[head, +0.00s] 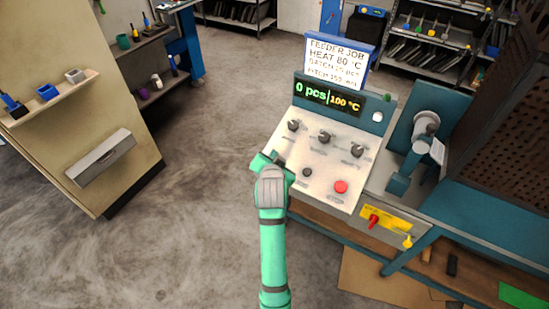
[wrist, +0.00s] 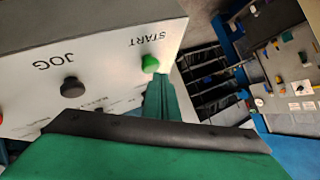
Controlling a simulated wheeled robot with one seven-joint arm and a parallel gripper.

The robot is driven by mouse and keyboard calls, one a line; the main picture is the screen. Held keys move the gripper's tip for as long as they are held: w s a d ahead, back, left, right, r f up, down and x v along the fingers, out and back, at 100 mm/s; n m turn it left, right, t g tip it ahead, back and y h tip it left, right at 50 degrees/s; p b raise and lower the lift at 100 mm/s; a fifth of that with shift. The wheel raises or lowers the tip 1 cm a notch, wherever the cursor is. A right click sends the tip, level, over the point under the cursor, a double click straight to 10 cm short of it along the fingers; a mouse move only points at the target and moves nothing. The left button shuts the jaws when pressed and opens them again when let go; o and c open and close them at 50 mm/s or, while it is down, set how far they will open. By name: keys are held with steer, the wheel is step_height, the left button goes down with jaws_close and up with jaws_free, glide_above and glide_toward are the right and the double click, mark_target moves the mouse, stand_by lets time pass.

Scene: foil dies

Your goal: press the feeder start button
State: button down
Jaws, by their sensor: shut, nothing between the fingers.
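The feeder start button is the green round button (wrist: 149,63) under the word START in the wrist view. In the head view I cannot see it; my arm covers that part of the panel. My gripper (wrist: 165,88) is shut and empty, its tip right beside the green button in the wrist view. I cannot tell whether it touches. In the head view my gripper (head: 263,160) is at the lower left of the white control panel (head: 318,160). The display (head: 330,95) reads 0 pcs and 100 °C.
A black JOG button (wrist: 72,87) is beside START. A red button (head: 341,187) and three black knobs (head: 324,137) are on the panel. The job sign (head: 337,62) reads FEEDER JOB, HEAT 80 °C; its lower lines are blurred. A yellow plate with a red switch (head: 374,221) is below right.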

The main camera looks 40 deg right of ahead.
steer(key=shift+s+d, duration=0.15)
steer(key=shift+w+f, duration=0.25)
steer(key=shift+f, duration=0.35)
stand_by(0.8)
steer(key=shift+s+d, duration=0.15)
steer(key=shift+s+r, duration=0.15)
steer(key=shift+r, duration=0.25)
steer(key=shift+a+r, duration=0.25)
steer(key=shift+r, duration=0.25)
